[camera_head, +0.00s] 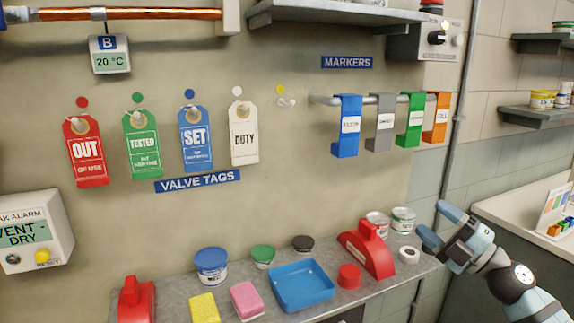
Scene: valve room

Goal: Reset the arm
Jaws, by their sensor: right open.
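My right gripper (438,226) is at the right, on the end of my pale blue and dark arm. Its two fingers are spread and nothing shows between them. It appears near the right end of the grey shelf (215,312), close to a roll of white tape (409,255). I cannot tell the exact gap. My left gripper is out of view.
The shelf holds a blue tray (318,287), red handled tools (369,249), sponges and tubs. Valve tags (197,138) and coloured markers (346,125) hang on the wall above. A pale counter (505,214) stands at the right.

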